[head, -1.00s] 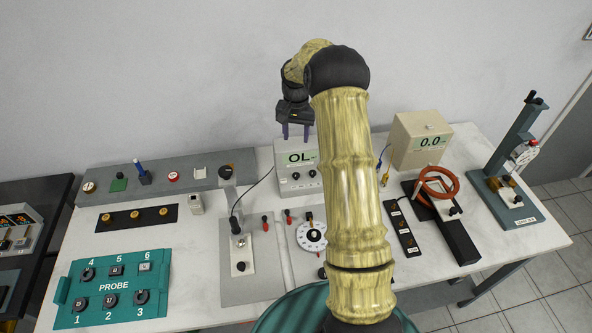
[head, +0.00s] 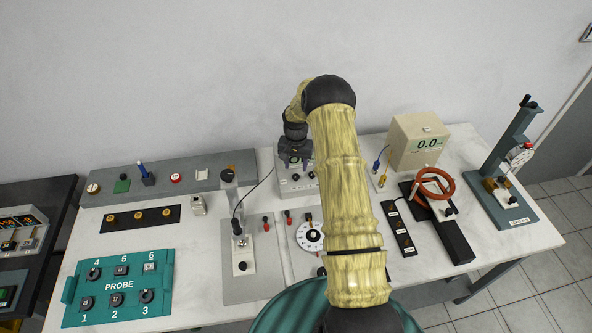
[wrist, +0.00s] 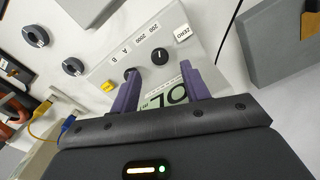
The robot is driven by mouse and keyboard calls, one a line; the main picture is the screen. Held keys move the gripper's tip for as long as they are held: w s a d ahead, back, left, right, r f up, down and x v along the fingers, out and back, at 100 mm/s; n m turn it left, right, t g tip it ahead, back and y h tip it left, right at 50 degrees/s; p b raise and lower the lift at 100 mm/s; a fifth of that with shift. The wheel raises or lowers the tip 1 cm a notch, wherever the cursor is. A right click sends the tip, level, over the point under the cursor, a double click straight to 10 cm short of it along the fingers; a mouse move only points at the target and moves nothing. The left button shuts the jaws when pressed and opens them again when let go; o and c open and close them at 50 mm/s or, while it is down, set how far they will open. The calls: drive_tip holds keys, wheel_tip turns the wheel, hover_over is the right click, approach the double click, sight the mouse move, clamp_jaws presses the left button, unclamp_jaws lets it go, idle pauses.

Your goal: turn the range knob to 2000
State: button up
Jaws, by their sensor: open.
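The light grey meter box (head: 291,187) stands at the back middle of the table, and its panel also shows in the wrist view (wrist: 112,68). The black range knob (wrist: 160,56) carries a white mark and sits beside the printed 200 and 2000 labels (wrist: 147,32). I cannot tell which label the mark points to. My gripper (wrist: 160,68) is open, its two purple fingers reaching over the panel with the range knob beyond and between their tips, apparently not touching it. In the head view my gripper (head: 295,163) hangs over the meter, largely hiding its display.
A second black knob (wrist: 129,73) by the A and B labels sits close to the left finger. A ZERO label (wrist: 183,33) is near the range knob. A grey block (wrist: 280,40) stands to the right in the wrist view.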

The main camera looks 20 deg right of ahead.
sight(296, 176)
drive_tip(key=shift+f+p, duration=0.55)
drive_tip(key=shift+f, duration=1.9)
drive_tip(key=c, duration=1)
